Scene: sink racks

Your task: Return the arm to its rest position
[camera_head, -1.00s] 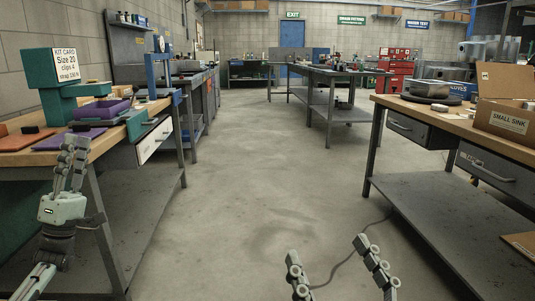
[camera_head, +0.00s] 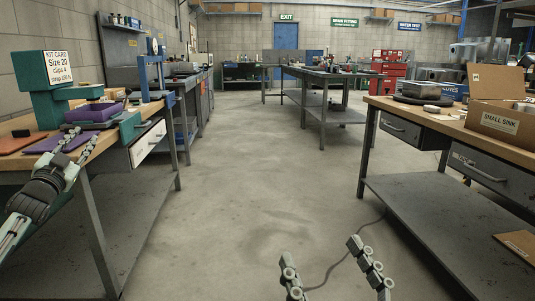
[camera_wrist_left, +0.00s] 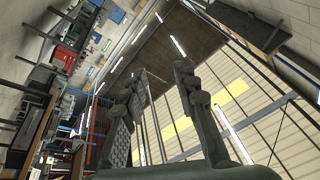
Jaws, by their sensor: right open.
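My left gripper (camera_head: 85,138) is at the left of the head view, in front of the left workbench (camera_head: 100,158). Its fingers point up and to the right, overlapping the bench edge in the picture. In the left wrist view its two fingers (camera_wrist_left: 162,78) stand apart with nothing between them. That view looks up at the ceiling and far wall. My right gripper (camera_head: 321,250) is at the bottom centre of the head view. Its fingers are spread, point up, and hold nothing.
The left bench holds a kit card stand (camera_head: 60,70), a purple bin (camera_head: 94,112) and a blue press frame (camera_head: 152,78). The concrete floor (camera_head: 250,190) between the benches is clear, except for a dark cable.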

